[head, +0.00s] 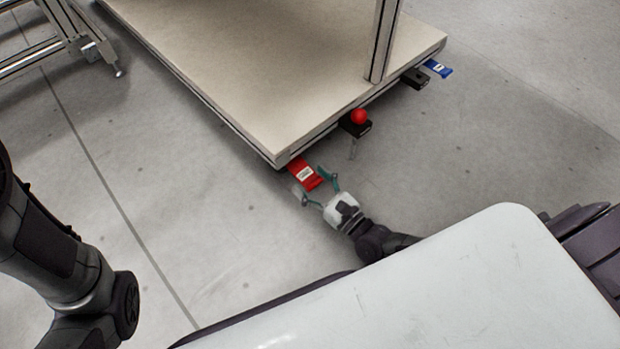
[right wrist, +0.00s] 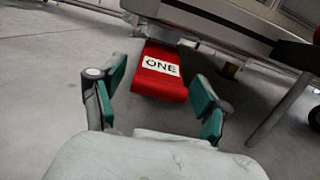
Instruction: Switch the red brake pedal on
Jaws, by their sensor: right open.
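The red brake pedal (head: 306,173) sticks out from the near corner of the low platform in the head view. In the right wrist view the red pedal (right wrist: 160,73) shows ahead with a white label reading "ONE". My right gripper (head: 319,187) is open just in front of the pedal, its teal-padded fingers spread. In the right wrist view the right gripper (right wrist: 157,100) has the pedal between and beyond its fingertips, with nothing held. I cannot tell if it touches the pedal. My left arm shows at the left of the head view, but its gripper does not.
The beige-topped platform (head: 270,75) has a metal post (head: 383,40). A red ball knob (head: 359,116) on a black block and a blue pedal (head: 438,68) lie along its right edge. A metal frame (head: 40,45) stands at upper left. Grey floor (head: 200,200) around the pedal is clear.

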